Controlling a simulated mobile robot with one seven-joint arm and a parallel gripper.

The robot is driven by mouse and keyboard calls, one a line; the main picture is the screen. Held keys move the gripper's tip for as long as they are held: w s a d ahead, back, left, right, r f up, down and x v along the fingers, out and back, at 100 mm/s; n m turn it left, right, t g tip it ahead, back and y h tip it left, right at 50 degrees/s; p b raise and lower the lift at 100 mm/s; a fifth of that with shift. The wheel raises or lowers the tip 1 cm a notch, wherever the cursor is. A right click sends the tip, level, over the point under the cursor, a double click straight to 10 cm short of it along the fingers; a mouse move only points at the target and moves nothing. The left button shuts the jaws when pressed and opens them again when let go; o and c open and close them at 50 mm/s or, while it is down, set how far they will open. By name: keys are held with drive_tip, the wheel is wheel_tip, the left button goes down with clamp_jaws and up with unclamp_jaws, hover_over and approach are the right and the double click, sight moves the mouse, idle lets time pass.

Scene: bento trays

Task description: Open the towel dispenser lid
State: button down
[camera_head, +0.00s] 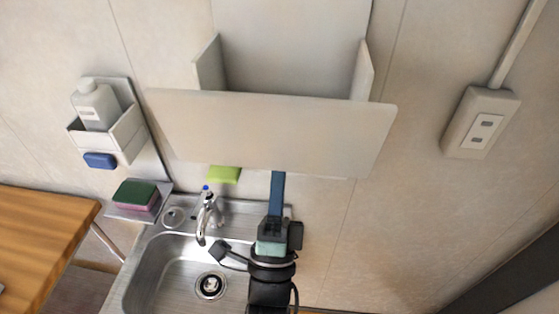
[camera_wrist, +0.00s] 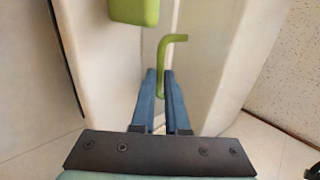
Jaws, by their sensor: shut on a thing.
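The towel dispenser (camera_head: 295,55) is a white box on the wall, with an open interior between two side walls. Its wide white front panel (camera_head: 270,130), which looks like the lid, stands tilted away from the wall. In the wrist view, my gripper (camera_wrist: 162,80) is below the dispenser, with its blue fingers closed around the lower end of a bent green rod (camera_wrist: 172,40). In the head view, my gripper (camera_head: 277,176) reaches up under the panel's lower edge, which hides the fingertips and the rod. A green block (camera_head: 224,174) shows below the panel; a green block (camera_wrist: 135,10) also shows in the wrist view.
A metal sink (camera_head: 180,275) with a tap (camera_head: 206,212) lies below. A wall outlet (camera_head: 482,122) is at right. The wall between panel and outlet is clear.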

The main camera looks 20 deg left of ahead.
idle(0.3)
drive_tip(key=g+p, duration=0.1)
drive_tip(key=p, duration=0.1)
drive_tip(key=s+r+g+p, duration=0.1)
drive_tip(key=p, duration=0.2)
drive_tip(key=shift+d+h+p, duration=0.15)
drive_tip(key=shift+h+p, duration=0.15)
drive_tip(key=shift+h, duration=0.1)
drive_tip(key=shift+g, duration=0.3)
